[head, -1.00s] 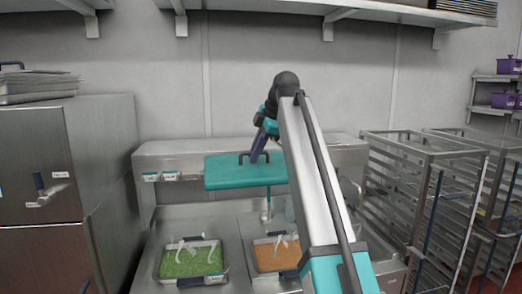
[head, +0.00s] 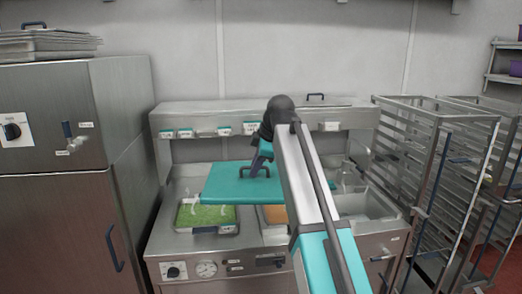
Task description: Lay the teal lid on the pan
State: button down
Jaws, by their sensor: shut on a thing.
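The teal lid (head: 228,187) is a flat rectangular plate with a dark loop handle (head: 255,171) on top. My gripper (head: 257,170) is shut on the handle and holds the lid roughly level above the steel counter. One pan with green contents (head: 207,216) shows just in front of the lid's left part, its rear edge covered by the lid. A second pan with orange contents (head: 273,214) shows to the right, largely hidden by the lid and my arm. I cannot tell the gap between lid and pans.
A shelf with small labels (head: 196,122) runs behind the counter. A steel cabinet (head: 70,150) stands at left and wire racks (head: 440,150) at right. An open basin (head: 365,206) is right of my arm. Knobs and a gauge (head: 206,269) are on the counter front.

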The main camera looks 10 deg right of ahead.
jog(key=s+f+m+h+b, duration=0.1)
jog(key=s+f+m+b, duration=0.2)
jog(key=f, duration=0.6)
jog(key=s+f+m+h, duration=0.1)
jog(key=s+f+m, duration=0.1)
jog(key=s+f, duration=0.5)
jog(key=s+d+f+m+g+h+b, duration=0.1)
jog(key=s+d+f+m+h, duration=0.1)
jog(key=f+m, duration=0.4)
jog(key=s+d+f+m+h+b, duration=0.1)
jog(key=s+d+f+m+h, duration=0.2)
jog(key=s+d+f+m, duration=0.1)
jog(key=shift+s+d+f+m+g+h, duration=0.25)
jog(key=shift+s+f+m+g, duration=0.2)
jog(key=shift+f+m, duration=0.9)
jog(key=shift+a, duration=0.1)
